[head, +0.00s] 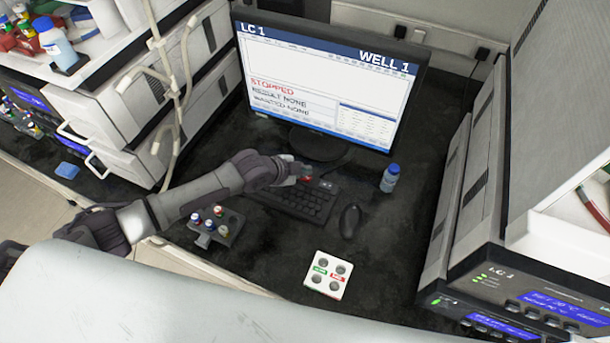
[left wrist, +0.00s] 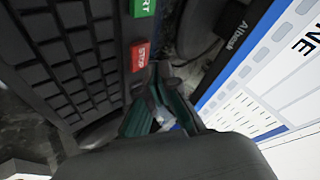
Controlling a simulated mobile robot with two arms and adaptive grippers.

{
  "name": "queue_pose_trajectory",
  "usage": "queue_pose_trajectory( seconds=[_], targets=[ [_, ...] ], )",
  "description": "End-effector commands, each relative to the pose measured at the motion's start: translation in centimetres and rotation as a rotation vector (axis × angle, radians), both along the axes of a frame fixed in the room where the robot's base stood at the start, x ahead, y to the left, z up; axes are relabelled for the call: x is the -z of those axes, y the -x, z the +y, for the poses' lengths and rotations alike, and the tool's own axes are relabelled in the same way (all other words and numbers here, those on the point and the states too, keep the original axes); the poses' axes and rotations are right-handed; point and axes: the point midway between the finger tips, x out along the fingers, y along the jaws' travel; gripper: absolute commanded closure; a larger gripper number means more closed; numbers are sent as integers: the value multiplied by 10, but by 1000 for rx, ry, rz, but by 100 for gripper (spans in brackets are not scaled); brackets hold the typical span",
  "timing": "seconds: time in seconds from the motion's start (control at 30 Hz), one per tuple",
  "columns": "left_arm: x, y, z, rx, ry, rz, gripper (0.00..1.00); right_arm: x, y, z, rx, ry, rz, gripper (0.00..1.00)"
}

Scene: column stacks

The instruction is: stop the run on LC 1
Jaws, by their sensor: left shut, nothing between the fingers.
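The LC 1 monitor (head: 320,85) stands at the back and reads "LC 1", "WELL 1", "STOPPED", "RESULT NONE" and "WANTED NONE". The keyboard (head: 300,201) lies in front of it. In the left wrist view, a red STOP key (left wrist: 140,57) and a green key (left wrist: 144,7) sit at the keyboard's edge; the green label is partly cut off. The red key also shows in the head view (head: 305,179). My left gripper (head: 302,171) is shut and empty at the keyboard's far edge. Its fingertips (left wrist: 160,78) are close beside the STOP key; I cannot tell whether they touch.
A mouse (head: 349,221) and a blue-capped bottle (head: 390,178) are right of the keyboard. A white holder (head: 328,275) with green and red labels lies in front. A dark vial rack (head: 215,228) is below my left arm. Instrument stacks flank both sides; the right one (head: 545,295) reads LC 1.

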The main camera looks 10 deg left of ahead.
Motion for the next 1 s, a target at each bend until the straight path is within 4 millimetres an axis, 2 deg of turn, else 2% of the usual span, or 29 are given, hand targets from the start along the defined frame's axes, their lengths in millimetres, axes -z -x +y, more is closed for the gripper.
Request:
queue_pose_trajectory(
  seconds=[0.17, 0.6, 1.0],
  targets=[
    [-8, 0, 0, -1, 0, -1, 100, -8, 0, 0, 0, 0, 0, 60],
    [-51, 0, 0, 0, 0, 0, 100, -48, 0, 0, 1, 0, 0, 60],
    [-50, 0, 0, 0, 0, 0, 100, -47, 0, 0, 1, -1, 0, 60]
  ],
)
